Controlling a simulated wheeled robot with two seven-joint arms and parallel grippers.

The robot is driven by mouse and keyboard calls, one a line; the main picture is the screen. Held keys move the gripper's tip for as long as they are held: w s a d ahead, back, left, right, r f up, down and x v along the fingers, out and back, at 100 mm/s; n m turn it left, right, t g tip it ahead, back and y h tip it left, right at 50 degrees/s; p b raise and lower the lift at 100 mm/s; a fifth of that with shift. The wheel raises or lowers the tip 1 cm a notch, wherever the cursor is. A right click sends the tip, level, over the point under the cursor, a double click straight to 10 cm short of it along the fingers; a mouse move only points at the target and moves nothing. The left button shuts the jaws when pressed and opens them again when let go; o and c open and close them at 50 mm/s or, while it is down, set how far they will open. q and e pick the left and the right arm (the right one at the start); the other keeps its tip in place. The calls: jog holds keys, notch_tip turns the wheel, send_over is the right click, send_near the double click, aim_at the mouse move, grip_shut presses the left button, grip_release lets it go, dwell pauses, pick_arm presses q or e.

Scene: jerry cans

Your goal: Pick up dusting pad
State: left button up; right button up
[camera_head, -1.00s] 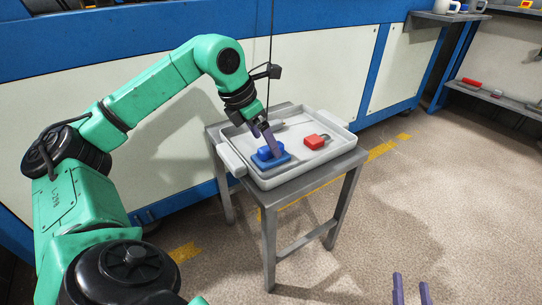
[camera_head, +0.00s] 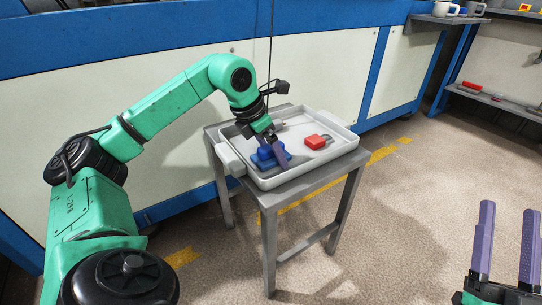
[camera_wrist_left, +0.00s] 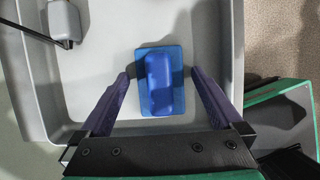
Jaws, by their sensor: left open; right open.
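The dusting pad is a blue block with a raised blue handle. It lies in the white tray (camera_head: 232,163) on a small grey table, and the pad (camera_head: 270,157) shows near the tray's left side. In the left wrist view the pad (camera_wrist_left: 160,82) sits between the spread purple fingers of my left gripper (camera_wrist_left: 158,75). Gaps remain on both sides of the pad there. In the head view my left gripper (camera_head: 272,147) is over the pad and partly hides it. My right gripper (camera_head: 506,240) is open and empty at the lower right, away from the table.
A red object (camera_head: 317,141) with a grey part lies in the tray's right half. A grey item (camera_wrist_left: 62,22) shows at the tray's upper left in the wrist view. The table (camera_head: 270,222) stands near a blue and white machine (camera_head: 310,70). Floor to its right is clear.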

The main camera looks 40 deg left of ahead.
pick_arm(q)
jog(key=c, duration=1.3)
jog(key=shift+r, duration=0.15)
